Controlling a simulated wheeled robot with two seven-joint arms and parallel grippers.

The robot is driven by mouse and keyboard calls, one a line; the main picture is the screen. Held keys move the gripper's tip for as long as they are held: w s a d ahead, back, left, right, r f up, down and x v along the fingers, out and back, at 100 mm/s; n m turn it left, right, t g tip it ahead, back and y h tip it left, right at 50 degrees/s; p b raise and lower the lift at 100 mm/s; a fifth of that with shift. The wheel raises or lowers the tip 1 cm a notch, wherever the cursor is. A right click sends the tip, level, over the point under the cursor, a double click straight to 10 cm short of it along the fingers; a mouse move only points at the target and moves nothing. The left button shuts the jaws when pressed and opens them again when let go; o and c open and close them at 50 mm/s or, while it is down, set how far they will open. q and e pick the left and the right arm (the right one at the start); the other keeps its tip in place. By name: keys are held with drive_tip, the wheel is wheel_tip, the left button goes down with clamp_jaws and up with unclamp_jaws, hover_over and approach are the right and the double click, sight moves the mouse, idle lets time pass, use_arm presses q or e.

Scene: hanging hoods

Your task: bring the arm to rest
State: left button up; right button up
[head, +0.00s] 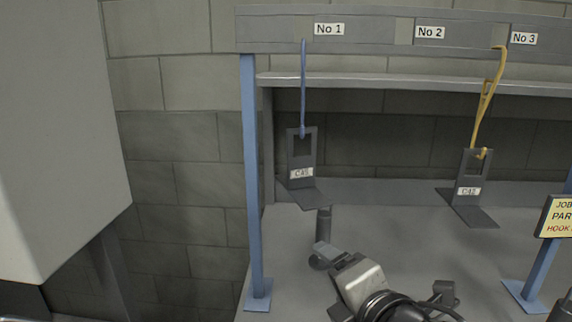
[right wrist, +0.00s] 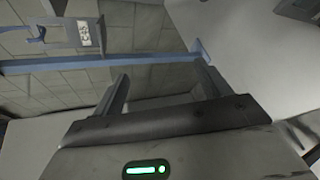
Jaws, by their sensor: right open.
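My right gripper (head: 332,283) is low in the middle of the head view, below the left hood and apart from it. Its two fingers show in the right wrist view (right wrist: 161,74), spread with nothing between them. A dark grey hood labelled C45 (head: 301,188) hangs by a blue hook (head: 303,90) under No 1. Part of it shows at the upper left of the right wrist view (right wrist: 60,34). My left gripper is out of view.
A grey rail (head: 370,33) with labels No 1, No 2 and No 3 runs above. A blue post (head: 253,170) stands left of the hoods. A yellow sign (head: 559,218) is at the right edge. A large pale box-like body (head: 55,140) fills the left side.

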drive_tip(key=s+d+f+m+g+h, duration=0.1)
drive_tip(key=s+d+f+m, duration=0.1)
drive_tip(key=f+m, duration=0.2)
drive_tip(key=s+d+f+m+g, duration=0.2)
drive_tip(key=s+f+m, duration=0.1)
drive_tip(key=f+m, duration=0.2)
drive_tip(key=s+d+f+m+g+h, duration=0.1)
drive_tip(key=s+d+f+m+g, duration=0.1)
drive_tip(key=f+m, duration=0.3)
drive_tip(key=shift+s+d+f+h, duration=0.1)
drive_tip(key=shift+s+h, duration=0.05)
drive_tip(key=shift+s, duration=0.2)
drive_tip(key=shift+s+d+f+h, duration=0.1)
drive_tip(key=shift+s+h, duration=0.05)
drive_tip(key=shift+s, duration=0.2)
drive_tip(key=s+d+f+m+g+h, duration=0.1)
drive_tip(key=s+d+f+m+g, duration=0.45)
drive_tip(key=s+f+m, duration=0.6)
drive_tip(key=w+a+f+n+t+y, duration=0.2)
drive_tip(key=w+a+f+n+t, duration=0.1)
drive_tip(key=w+a+f+t, duration=0.1)
drive_tip(key=shift+w+a+f+t, duration=0.25)
drive_tip(key=shift+w+f+t, duration=0.3)
drive_tip(key=shift+f+t, duration=0.8)
drive_tip(key=shift+r, duration=0.1)
